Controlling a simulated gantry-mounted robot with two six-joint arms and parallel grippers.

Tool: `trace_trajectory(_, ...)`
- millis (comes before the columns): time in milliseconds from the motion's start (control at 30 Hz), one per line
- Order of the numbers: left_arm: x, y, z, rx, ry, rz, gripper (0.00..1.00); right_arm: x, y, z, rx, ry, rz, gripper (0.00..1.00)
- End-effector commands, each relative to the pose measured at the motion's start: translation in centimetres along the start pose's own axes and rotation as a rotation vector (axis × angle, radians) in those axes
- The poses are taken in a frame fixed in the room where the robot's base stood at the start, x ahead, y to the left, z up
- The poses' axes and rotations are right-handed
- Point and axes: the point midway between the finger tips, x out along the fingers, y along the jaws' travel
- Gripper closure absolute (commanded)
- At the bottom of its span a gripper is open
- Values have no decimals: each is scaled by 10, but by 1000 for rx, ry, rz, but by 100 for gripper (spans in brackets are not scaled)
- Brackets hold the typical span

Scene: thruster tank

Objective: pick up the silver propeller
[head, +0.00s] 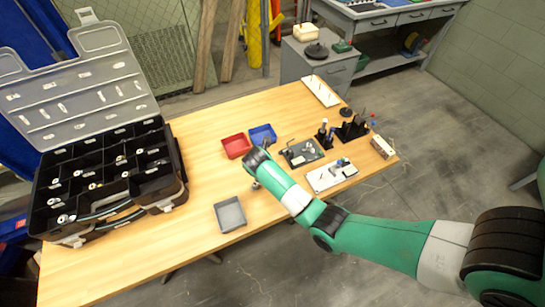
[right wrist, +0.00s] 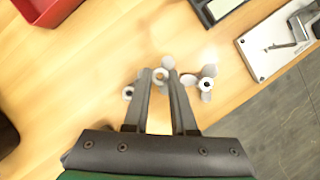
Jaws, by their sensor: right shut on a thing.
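My right gripper (head: 255,170) is low over the wooden table, between the red bin and the grey tray. In the right wrist view its fingers (right wrist: 161,78) are shut on a small pale silver propeller (right wrist: 161,74), whose hub shows between the tips. A second pale propeller (right wrist: 205,83) lies just right of the fingers. Part of another pale piece with a dark hole (right wrist: 128,92) shows just left of them. Whether the held propeller touches the table is unclear. My left gripper is in neither view.
A red bin (head: 236,146) and a blue bin (head: 263,135) stand behind the gripper. An empty grey tray (head: 230,214) is in front. An open black parts case (head: 110,180) stands at the left. A white board (head: 331,175) with fittings lies at the right. The front left tabletop is clear.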

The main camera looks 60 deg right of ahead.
Motion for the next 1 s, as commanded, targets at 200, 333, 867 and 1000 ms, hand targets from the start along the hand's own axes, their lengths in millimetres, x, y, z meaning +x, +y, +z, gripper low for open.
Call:
trace_trajectory(200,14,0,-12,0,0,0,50,-26,0,-56,-5,0,1,100)
trace_trajectory(333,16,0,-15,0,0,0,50,-33,0,-77,-3,0,1,100)
trace_trajectory(867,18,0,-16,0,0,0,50,-39,0,-91,1,0,1,100)
trace_trajectory(1000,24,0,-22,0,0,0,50,-46,0,-88,1,0,0,100)
